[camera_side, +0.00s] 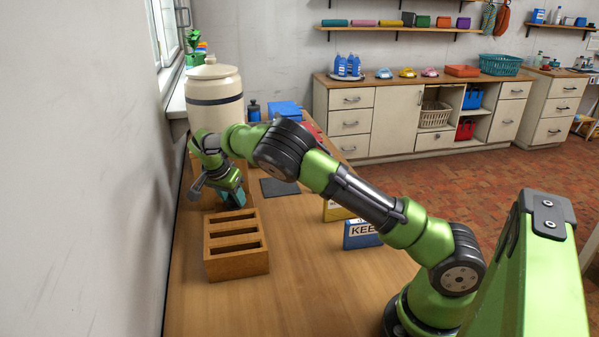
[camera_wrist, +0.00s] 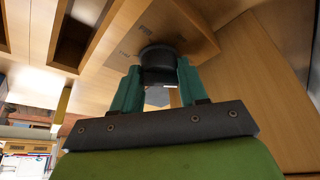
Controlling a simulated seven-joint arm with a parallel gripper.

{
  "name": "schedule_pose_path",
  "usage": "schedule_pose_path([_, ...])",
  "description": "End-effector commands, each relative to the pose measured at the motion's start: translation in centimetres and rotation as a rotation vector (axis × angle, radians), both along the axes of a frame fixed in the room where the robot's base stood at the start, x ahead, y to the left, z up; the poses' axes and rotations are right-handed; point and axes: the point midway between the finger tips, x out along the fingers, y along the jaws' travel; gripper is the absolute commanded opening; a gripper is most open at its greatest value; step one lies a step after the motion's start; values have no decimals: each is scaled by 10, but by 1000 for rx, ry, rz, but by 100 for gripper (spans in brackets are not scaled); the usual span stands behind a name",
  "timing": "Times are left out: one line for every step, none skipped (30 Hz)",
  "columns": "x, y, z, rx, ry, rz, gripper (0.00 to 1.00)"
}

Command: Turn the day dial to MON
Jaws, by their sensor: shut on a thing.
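The day dial is a round black knob (camera_wrist: 158,54) on a wooden face (camera_wrist: 192,28) in the wrist view. Small dark markings lie on the wood around it, too small and blurred to read, so I cannot tell which day it points to. My gripper (camera_wrist: 157,84) is shut on the dial, with one teal finger on each side of it. In the side view my gripper (camera_side: 232,196) reaches down just behind the slotted wooden box (camera_side: 236,266). The dial is hidden there.
The slotted box stands close in front of my gripper on the wooden table (camera_side: 290,298). A large cream crock (camera_side: 216,92) stands behind my arm by the wall. The front table is clear.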

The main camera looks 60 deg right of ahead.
Motion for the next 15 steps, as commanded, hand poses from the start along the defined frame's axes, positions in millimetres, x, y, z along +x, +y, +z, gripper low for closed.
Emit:
schedule_pose_path([1, 2, 1, 2, -2, 2, 12])
schedule_pose_path([1, 2, 1, 2, -2, 2, 12])
schedule_pose_path([1, 2, 1, 2, -2, 2, 12])
schedule_pose_path([1, 2, 1, 3, -3, 2, 47])
schedule_pose_path([1, 1, 0, 2, -2, 2, 52])
schedule_pose_path([1, 1, 0, 2, -2, 2, 58])
schedule_pose_path([1, 1, 0, 2, -2, 2, 63])
schedule_pose_path([1, 1, 0, 2, -2, 2, 67])
schedule_pose_path([1, 1, 0, 2, -2, 3, 68])
schedule_pose_path([0, 1, 0, 1, -2, 3, 68])
schedule_pose_path([0, 1, 0, 1, -1, 3, 68])
schedule_pose_path([0, 1, 0, 1, -1, 3, 68])
schedule_pose_path([0, 1, 0, 1, -1, 3, 68])
schedule_pose_path([0, 1, 0, 1, -1, 3, 68])
schedule_pose_path([0, 0, 0, 1, -1, 3, 68])
